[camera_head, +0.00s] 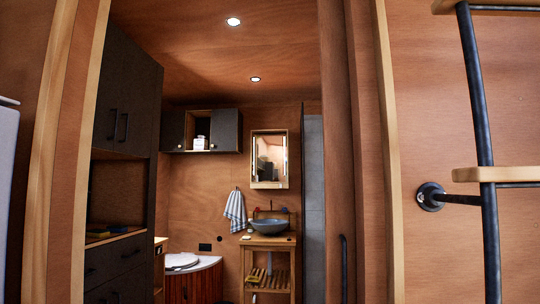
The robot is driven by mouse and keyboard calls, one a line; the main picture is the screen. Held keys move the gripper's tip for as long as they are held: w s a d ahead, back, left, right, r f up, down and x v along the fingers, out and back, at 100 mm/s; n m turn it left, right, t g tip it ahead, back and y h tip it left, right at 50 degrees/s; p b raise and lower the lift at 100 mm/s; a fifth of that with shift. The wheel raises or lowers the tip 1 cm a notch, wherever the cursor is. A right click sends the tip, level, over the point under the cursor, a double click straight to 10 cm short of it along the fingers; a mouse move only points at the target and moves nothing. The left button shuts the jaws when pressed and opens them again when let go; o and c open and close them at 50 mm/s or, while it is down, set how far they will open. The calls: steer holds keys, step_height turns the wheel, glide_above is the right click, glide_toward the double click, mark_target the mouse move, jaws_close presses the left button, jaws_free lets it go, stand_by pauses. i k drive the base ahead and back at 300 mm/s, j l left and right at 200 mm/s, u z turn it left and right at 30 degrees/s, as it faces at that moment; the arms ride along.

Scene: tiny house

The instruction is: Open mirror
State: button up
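The mirror (270,158) hangs on the far wooden wall of the bathroom, above the sink. It has a light wood frame and bright strips along its sides. It looks flat against the wall, but it is too small to tell for certain whether its door is shut. My gripper is not in view.
A doorway frames the bathroom, with a wooden post (46,150) at left and a sliding door edge (345,150) at right. A ladder (480,150) stands at right. Inside are a dark cabinet (124,95), a sink bowl (269,226) on a wooden stand and a striped towel (235,211).

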mark_target(269, 147)
steer(key=i+j, duration=0.1)
steer(key=j, duration=0.3)
steer(key=i+j, duration=0.15)
steer(key=j, duration=0.3)
steer(key=i+j, duration=0.55)
steer(key=i+j+u, duration=0.1)
steer(key=i+j, duration=0.4)
steer(key=i, duration=0.15)
steer(key=i+j+z, duration=0.15)
steer(key=i+z, duration=0.15)
steer(key=i, duration=1.4)
